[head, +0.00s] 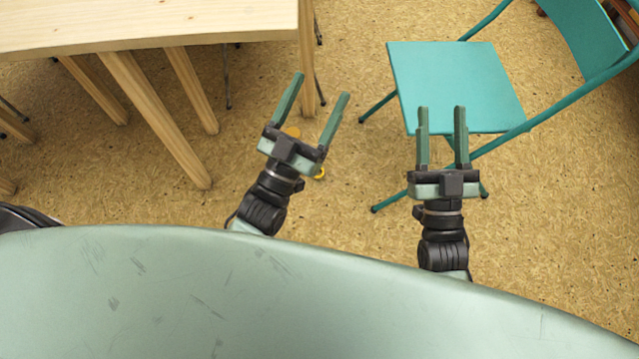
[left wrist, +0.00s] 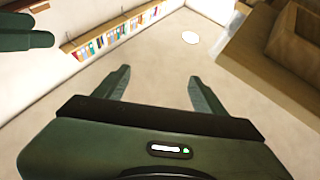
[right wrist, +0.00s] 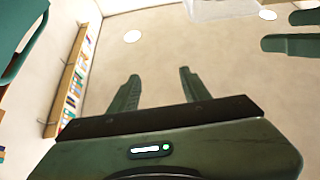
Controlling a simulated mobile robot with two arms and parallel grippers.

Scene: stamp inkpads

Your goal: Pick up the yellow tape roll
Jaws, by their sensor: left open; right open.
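A small yellow ring-shaped thing (head: 320,174), which looks like the yellow tape roll, shows in the head view. It appears to lie on the floor just right of my left gripper's base, partly hidden by it. My left gripper (head: 322,86) is open and empty, tilted to the right. My right gripper (head: 441,108) is open and empty, in front of the teal chair. The left wrist view shows the left fingers (left wrist: 160,75) apart, and the right wrist view shows the right fingers (right wrist: 158,74) apart. Neither wrist view shows the roll.
A small orange-brown round thing (head: 292,131) shows between the left fingers, too small to name. A wooden table (head: 150,22) stands at the upper left, its legs below. A teal chair (head: 455,80) stands at the right. Speckled floor (head: 345,45) is clear between them.

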